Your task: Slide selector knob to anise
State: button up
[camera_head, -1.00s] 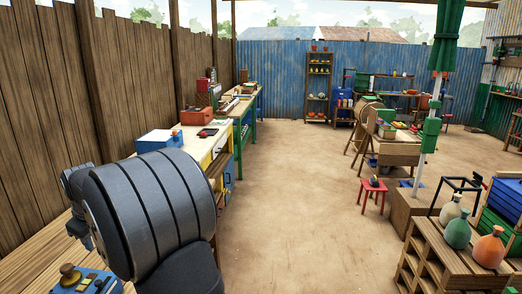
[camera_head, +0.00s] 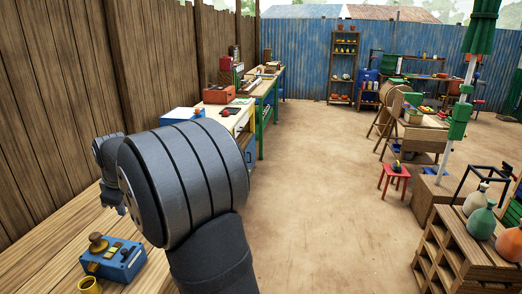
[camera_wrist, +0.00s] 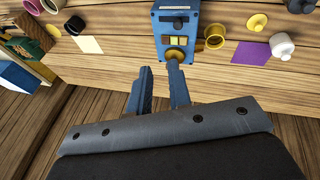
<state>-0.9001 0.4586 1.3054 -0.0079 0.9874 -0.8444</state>
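A blue box (camera_head: 112,262) stands on the wooden bench at the lower left of the head view. It carries a round brass knob (camera_head: 97,242). In the wrist view, the blue box (camera_wrist: 192,14) is at top centre, with a black slider-like part (camera_wrist: 174,19), yellow blocks (camera_wrist: 178,41) and the brass knob (camera_wrist: 175,54). No anise label can be read, and I cannot tell which part is the selector knob. My gripper (camera_wrist: 160,71) is open and empty, its fingertips just short of the box's knob end in the picture.
A brass cup (camera_wrist: 214,37), purple sheet (camera_wrist: 250,54) and white jar (camera_wrist: 282,45) lie right of the box. A pale yellow sheet (camera_wrist: 87,44) and pink cup (camera_wrist: 75,25) lie left. The wooden fence (camera_head: 60,90) borders the bench.

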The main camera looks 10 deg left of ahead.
grip_shut()
jog(key=n+t+y, duration=0.4)
jog(key=n+y, duration=0.4)
jog(key=n, duration=0.1)
send_near(125, 253)
jog(key=w+d+f, duration=0.2)
jog(key=w, duration=0.2)
jog(key=s+d+n+g+y, duration=0.2)
jog(key=s+d+y, duration=0.2)
jog(key=s, duration=0.4)
jog(key=w+x, duration=0.3)
jog(key=x, duration=0.9)
jog(key=shift+r, duration=0.25)
jog(key=shift+w, duration=0.1)
